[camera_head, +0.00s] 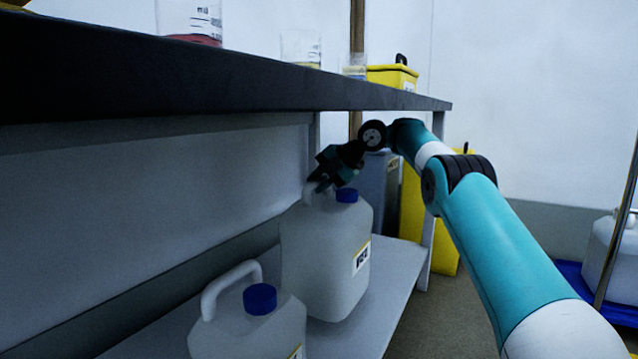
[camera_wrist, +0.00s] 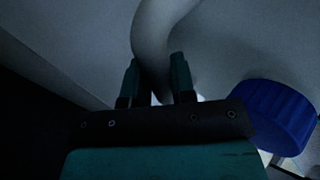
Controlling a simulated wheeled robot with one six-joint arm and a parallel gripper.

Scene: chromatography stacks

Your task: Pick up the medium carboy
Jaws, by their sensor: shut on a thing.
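A white carboy (camera_head: 325,258) with a blue cap and a yellow-edged label stands upright on the lower shelf, under the dark bench top. My gripper (camera_head: 322,187) is at the top of this carboy, shut on its handle. In the wrist view the two fingertips (camera_wrist: 157,75) are on either side of the pale curved handle (camera_wrist: 152,32), with the blue cap (camera_wrist: 272,115) to the right. A second white carboy (camera_head: 247,325) with a blue cap and a large handle stands nearer, at the lower left. I cannot tell from a label which is the medium one.
The dark bench top (camera_head: 200,88) hangs close above my gripper and holds glass beakers (camera_head: 301,48) and a yellow container (camera_head: 392,76). A grey bin (camera_head: 378,190) and a yellow bin (camera_head: 412,205) stand behind. Another white carboy (camera_head: 612,252) sits in a blue tray at right.

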